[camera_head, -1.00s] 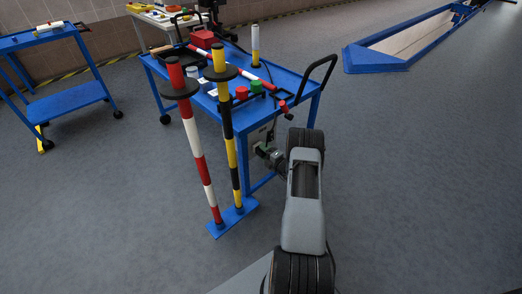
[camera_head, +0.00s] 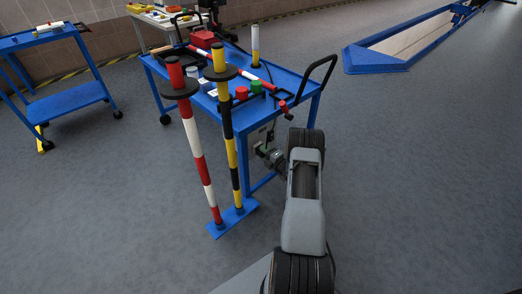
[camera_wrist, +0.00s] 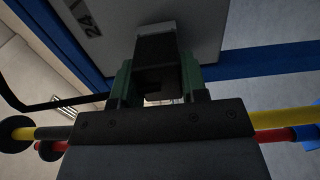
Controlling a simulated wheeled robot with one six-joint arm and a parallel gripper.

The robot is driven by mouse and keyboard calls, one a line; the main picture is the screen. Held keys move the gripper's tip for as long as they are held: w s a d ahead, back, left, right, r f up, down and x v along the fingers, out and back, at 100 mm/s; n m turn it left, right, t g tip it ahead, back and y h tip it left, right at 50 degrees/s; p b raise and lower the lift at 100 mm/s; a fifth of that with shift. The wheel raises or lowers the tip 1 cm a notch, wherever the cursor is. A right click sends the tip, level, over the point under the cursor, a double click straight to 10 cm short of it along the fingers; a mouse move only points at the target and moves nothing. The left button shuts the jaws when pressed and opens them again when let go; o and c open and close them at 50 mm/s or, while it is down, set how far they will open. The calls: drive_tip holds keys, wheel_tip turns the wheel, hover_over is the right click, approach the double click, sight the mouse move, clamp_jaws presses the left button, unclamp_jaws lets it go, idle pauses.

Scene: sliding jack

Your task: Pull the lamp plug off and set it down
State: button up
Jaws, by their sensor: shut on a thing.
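The black lamp plug (camera_wrist: 157,50) is between the two green fingers of my gripper (camera_wrist: 156,75) in the wrist view, and the fingers are shut on it. Its far end meets or lies very close to a grey panel (camera_wrist: 205,30) marked "24"; I cannot tell whether it is seated there. In the head view my gripper (camera_head: 267,152) is beside the right end of the blue cart (camera_head: 312,92), at the grey box (camera_head: 257,136) below the top. The plug is too small and hidden to make out in the head view.
Two striped poles, one red and white (camera_head: 200,155) and one yellow and black (camera_head: 231,150), stand on a blue base left of my arm. The cart's black handle (camera_head: 325,72) rises above my gripper.

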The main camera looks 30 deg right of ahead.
drive_tip(key=shift+s+d, duration=0.15)
drive_tip(key=shift+s, duration=0.65)
idle(0.8)
drive_tip(key=shift+s+d+p, duration=0.2)
drive_tip(key=shift+s+p, duration=0.35)
drive_tip(key=shift+s, duration=0.55)
